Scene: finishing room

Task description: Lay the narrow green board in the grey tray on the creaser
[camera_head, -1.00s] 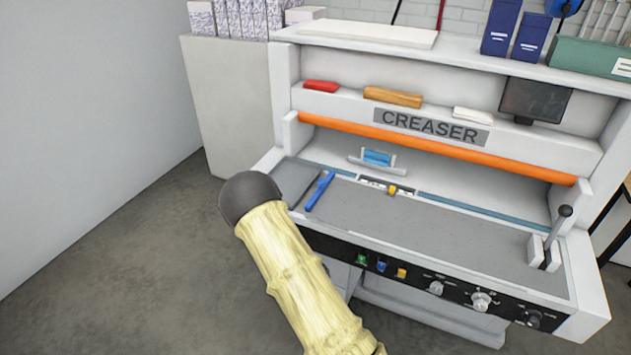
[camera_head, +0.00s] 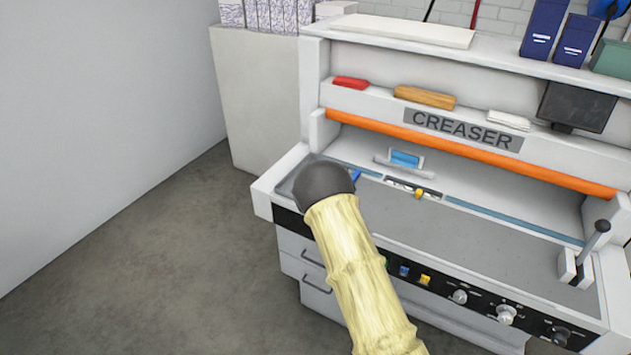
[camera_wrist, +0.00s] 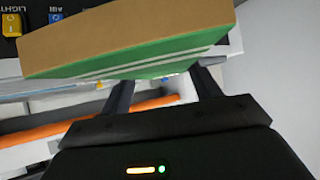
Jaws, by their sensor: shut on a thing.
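The narrow green board (camera_wrist: 150,62) fills the upper part of the wrist view, with pale stripes on its green face and a tan edge. My gripper (camera_wrist: 165,88) is shut on it, with the fingertips partly hidden behind the board. In the head view my arm is in front of the creaser (camera_head: 285,192), and neither the gripper nor the board shows there. The grey tray (camera_head: 480,225) appears to be the wide flat grey bed on the creaser; my arm hides part of its left end.
A blue tool (camera_head: 356,175) lies on the bed's left part, mostly hidden by my arm. A lever (camera_head: 592,245) stands at the right end. A blue-handled piece (camera_head: 405,160) is behind the bed. An orange bar (camera_head: 470,152) runs above. The middle of the bed is clear.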

